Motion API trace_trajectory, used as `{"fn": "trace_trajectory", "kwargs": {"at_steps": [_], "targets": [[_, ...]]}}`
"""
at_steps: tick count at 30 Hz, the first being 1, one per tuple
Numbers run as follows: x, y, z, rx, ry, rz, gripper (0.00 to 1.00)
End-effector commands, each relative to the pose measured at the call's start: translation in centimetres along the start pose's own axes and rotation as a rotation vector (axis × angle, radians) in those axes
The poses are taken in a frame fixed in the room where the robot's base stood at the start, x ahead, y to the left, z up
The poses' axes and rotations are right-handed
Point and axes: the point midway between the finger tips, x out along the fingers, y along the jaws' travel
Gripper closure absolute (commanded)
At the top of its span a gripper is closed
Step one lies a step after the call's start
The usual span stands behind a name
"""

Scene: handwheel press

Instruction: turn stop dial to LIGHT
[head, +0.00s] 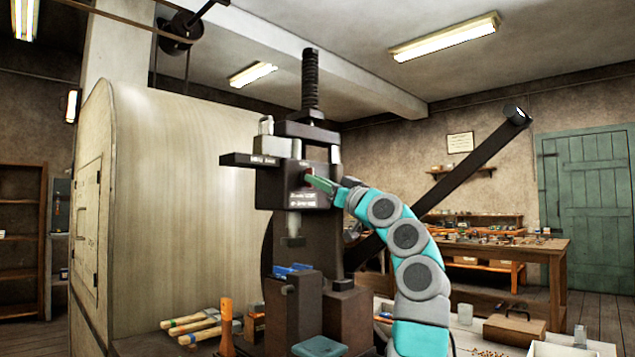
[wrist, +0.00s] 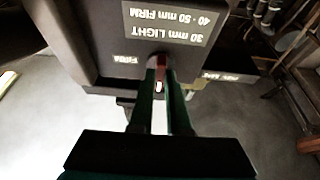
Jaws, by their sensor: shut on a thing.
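The dark press (head: 300,215) stands in the middle of the head view. The stop dial (wrist: 159,84) is a small knob with a red and white part on the press face, seen in the wrist view. My gripper (head: 318,182) reaches it from the right, and its green fingers (wrist: 162,76) are shut on the dial from both sides. A plate (wrist: 168,25) reads "30 mm LIGHT" and "40 - 50 mm FIRM", upside down in the wrist view. A small "FIRM" label (wrist: 127,59) is left of the dial there. The fingers partly hide the dial, so its exact setting is unclear.
A long dark bar (head: 470,165) slants up right behind my arm. A large rounded cabinet (head: 180,200) stands left. A workbench (head: 500,250) is behind at right.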

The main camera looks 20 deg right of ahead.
Motion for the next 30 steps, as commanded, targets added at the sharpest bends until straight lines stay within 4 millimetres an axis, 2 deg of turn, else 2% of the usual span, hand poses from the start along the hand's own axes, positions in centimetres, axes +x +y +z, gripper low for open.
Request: {"fn": "trace_trajectory", "kwargs": {"at_steps": [3,4,12,19,22,30], "targets": [[0.0,0.0,-0.1,-0.001,0.002,0.001,1.00],[0.0,0.0,-0.1,-0.001,0.002,0.001,0.83],[0.0,0.0,-0.1,0.000,0.001,0.001,0.55],[-0.1,0.0,0.0,0.000,0.001,0.001,0.55],[-0.7,0.0,0.1,0.001,0.001,0.001,0.55],[-4.9,0.0,0.2,-0.001,0.003,0.002,0.55]]}}
